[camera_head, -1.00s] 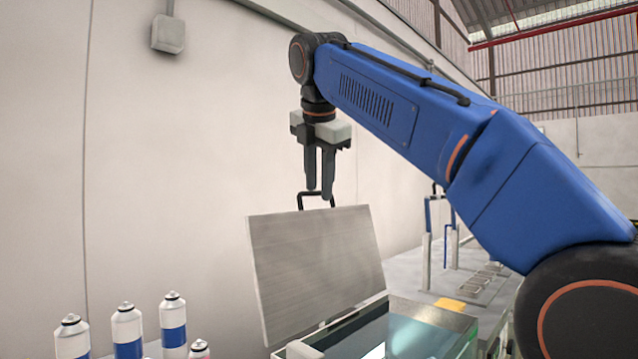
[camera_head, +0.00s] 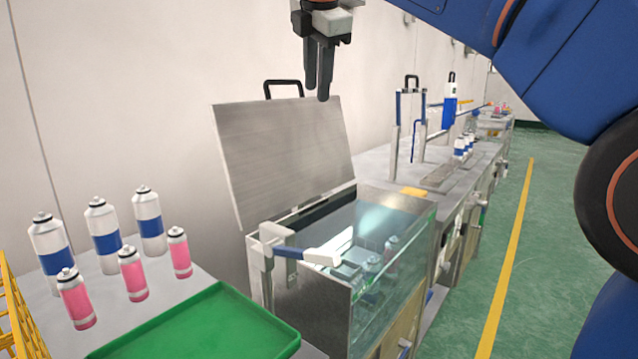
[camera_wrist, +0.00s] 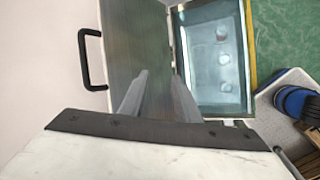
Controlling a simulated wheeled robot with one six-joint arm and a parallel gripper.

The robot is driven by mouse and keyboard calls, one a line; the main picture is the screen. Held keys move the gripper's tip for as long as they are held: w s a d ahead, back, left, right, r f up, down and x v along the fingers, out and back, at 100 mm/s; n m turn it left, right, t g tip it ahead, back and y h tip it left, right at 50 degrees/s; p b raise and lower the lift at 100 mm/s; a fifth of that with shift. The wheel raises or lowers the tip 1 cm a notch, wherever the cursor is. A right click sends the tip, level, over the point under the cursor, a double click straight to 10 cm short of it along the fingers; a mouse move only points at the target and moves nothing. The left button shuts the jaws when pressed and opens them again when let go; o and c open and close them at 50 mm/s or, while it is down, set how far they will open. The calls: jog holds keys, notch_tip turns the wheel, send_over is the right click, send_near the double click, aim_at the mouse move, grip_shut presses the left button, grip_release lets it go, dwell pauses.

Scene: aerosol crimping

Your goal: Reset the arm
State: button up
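My gripper (camera_head: 317,96) points down near the top edge of the raised grey lid (camera_head: 285,150), right of its black handle (camera_head: 284,83) in the head view. Its two dark fingers stand a small gap apart with nothing between them. In the wrist view the fingers (camera_wrist: 160,85) show over the lid (camera_wrist: 130,35), clear of the handle (camera_wrist: 92,60). The lid stands open, tilted back on a glass-walled water tank (camera_head: 370,215). Part of my gripper's upper body is cut off by the frame's top in the head view.
Pink cans (camera_head: 133,275) and white-blue cans (camera_head: 103,235) stand at left beside a green tray (camera_head: 200,325) and a yellow rack (camera_head: 14,310). Cans sit inside the tank. A bench with blue-white fixtures (camera_head: 418,125) runs behind. The green floor (camera_head: 560,215) at right is open.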

jog(key=s+d+f+m+g, duration=0.1)
jog(key=s+d+f+m, duration=0.45)
jog(key=d+f, duration=0.4)
jog(key=s+d+f+m, duration=0.5)
jog(key=d+f+m, duration=0.2)
jog(key=d+f, duration=0.3)
jog(key=s+d+f+m, duration=0.3)
jog(key=s+f, duration=0.3)
jog(key=f, duration=0.3)
jog(key=s+d+f+m, duration=0.3)
jog(key=s+f+m, duration=0.2)
jog(key=f, duration=0.4)
jog(key=s+d+f+m, duration=0.4)
jog(key=s+f, duration=0.3)
jog(key=f, duration=0.2)
jog(key=shift+s, duration=0.35)
jog(key=shift+d, duration=0.1)
